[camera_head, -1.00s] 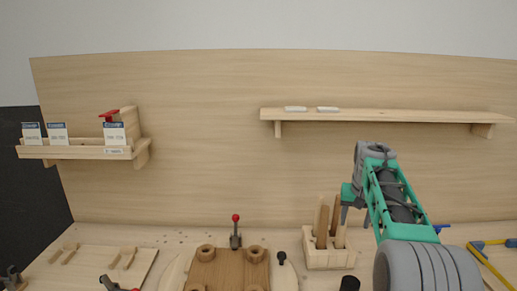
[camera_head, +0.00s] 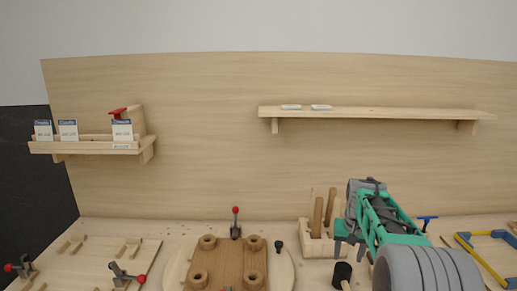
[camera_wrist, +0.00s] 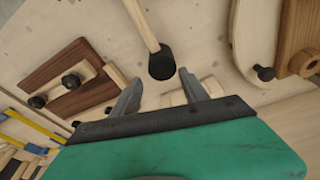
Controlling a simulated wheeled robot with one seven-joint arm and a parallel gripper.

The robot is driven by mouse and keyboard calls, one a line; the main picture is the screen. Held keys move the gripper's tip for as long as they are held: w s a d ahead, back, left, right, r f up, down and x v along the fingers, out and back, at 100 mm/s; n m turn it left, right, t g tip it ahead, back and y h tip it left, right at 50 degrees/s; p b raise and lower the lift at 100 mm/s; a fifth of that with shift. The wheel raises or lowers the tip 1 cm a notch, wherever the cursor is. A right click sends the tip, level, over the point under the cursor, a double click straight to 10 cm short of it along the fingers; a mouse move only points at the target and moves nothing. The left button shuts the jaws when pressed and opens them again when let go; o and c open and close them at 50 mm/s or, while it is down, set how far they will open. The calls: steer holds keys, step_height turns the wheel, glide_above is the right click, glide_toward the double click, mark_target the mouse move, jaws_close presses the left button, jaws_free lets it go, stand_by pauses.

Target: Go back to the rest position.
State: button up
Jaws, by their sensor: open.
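My gripper (camera_wrist: 157,92) shows in the wrist view with its two grey fingers spread apart. No object sits between them. A black-headed mallet (camera_wrist: 162,62) with a pale handle lies on the bench beyond the fingertips. In the head view my green and grey arm reaches over the right side of the bench. My gripper (camera_head: 347,238) hangs in front of the wooden holder block (camera_head: 312,238), and its fingertips are hard to make out there. The mallet head (camera_head: 342,272) is just below it in that view.
A round wooden form (camera_head: 284,268) carries a brown chair seat (camera_head: 228,267) with round bosses. Red-knobbed toggle clamps (camera_head: 236,225) stand around it. A blue and yellow frame clamp (camera_head: 490,250) lies at right. Shelves (camera_head: 375,113) hang on the back panel (camera_head: 220,90).

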steer(key=s+a+f+n, duration=0.1)
steer(key=s+a, duration=0.2)
steer(key=s, duration=0.6)
steer(key=s+a+f+g, duration=0.15)
steer(key=s+a, duration=0.25)
steer(key=s, duration=0.6)
steer(key=s+a+f+n+t, duration=0.1)
steer(key=s+a+f, duration=0.15)
steer(key=s, duration=0.65)
step_height(320, 180, up, 7)
steer(key=a+t, duration=0.2)
steer(key=shift+w+a+r+n+y, duration=0.2)
steer(key=shift+w+a+n+y, duration=0.1)
steer(key=shift+a+n, duration=0.1)
